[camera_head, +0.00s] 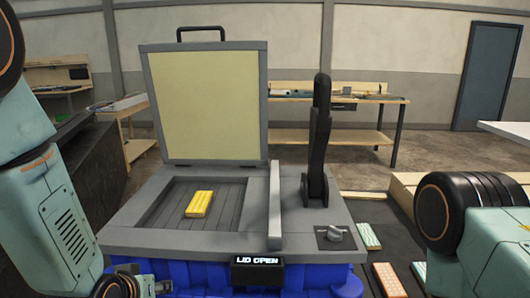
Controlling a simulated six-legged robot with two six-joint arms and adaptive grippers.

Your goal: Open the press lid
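The press lid (204,105) stands upright at the back of the grey press (150,238), its pale yellow inner face toward me and a black handle (201,30) on its top edge. The display (260,261) on the front reads "LID OPEN". A yellow brick-like piece (199,204) lies in the open recessed bed. A black lever (318,140) stands upright on the right part of the press. My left gripper (150,287) is partly visible at the bottom left, low by the front of the press and apart from the lid; its fingers are unclear. My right gripper is out of view.
A grey knob (335,234) sits at the press's right front. Pale green and orange brick-like pieces (388,279) lie on the dark surface to the right. A blue base (200,275) is under the press. Wooden workbenches (345,135) stand behind, with open floor between.

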